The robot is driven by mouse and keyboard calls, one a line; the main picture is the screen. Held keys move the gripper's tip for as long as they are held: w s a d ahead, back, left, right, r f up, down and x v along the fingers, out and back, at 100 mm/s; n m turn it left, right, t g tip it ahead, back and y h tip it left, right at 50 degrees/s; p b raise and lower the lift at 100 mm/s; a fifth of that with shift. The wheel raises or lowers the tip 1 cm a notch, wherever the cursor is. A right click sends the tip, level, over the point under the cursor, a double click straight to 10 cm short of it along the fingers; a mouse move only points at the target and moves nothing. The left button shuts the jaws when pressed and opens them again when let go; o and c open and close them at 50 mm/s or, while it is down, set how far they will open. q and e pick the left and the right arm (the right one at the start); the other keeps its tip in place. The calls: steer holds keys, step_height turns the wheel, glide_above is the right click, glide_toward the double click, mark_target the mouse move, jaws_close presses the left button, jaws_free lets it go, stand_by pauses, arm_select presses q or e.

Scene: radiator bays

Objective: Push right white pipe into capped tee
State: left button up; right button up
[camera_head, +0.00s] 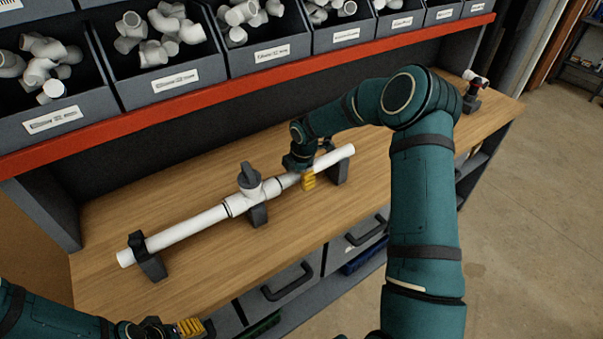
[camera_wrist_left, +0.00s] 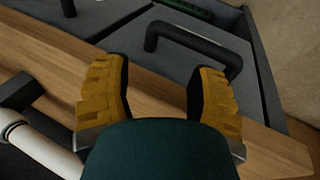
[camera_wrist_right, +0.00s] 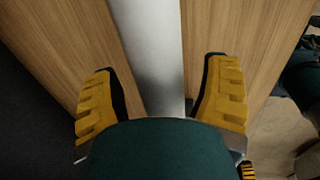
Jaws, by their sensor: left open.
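The capped tee (camera_head: 262,191) sits in a grey holder, its grey cap (camera_head: 249,175) pointing up. The right white pipe (camera_head: 340,153) lies in line with it on the right, resting in a dark holder. Its inner end meets the tee's right side; how deep it sits I cannot tell. My right gripper (camera_head: 306,176) is over this pipe. In the right wrist view the pipe (camera_wrist_right: 150,45) runs between its open fingers (camera_wrist_right: 158,65), with a gap beside it. My left gripper (camera_head: 180,329) is open and empty near the bench's front edge; its fingers (camera_wrist_left: 157,65) show apart.
The left white pipe (camera_head: 185,228) runs from the tee to a dark clamp (camera_head: 148,262). Bins of white fittings (camera_head: 160,60) stand behind, above a red rail (camera_head: 250,75). Drawers with handles (camera_head: 288,284) lie below the front edge. The bench front (camera_head: 200,285) is clear.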

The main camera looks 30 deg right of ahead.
steer(key=shift+d, duration=0.2)
steer(key=shift+r, duration=0.25)
step_height(320, 180, up, 11)
steer(key=s, duration=0.2)
steer(key=shift+s+r, duration=0.2)
stand_by(0.4)
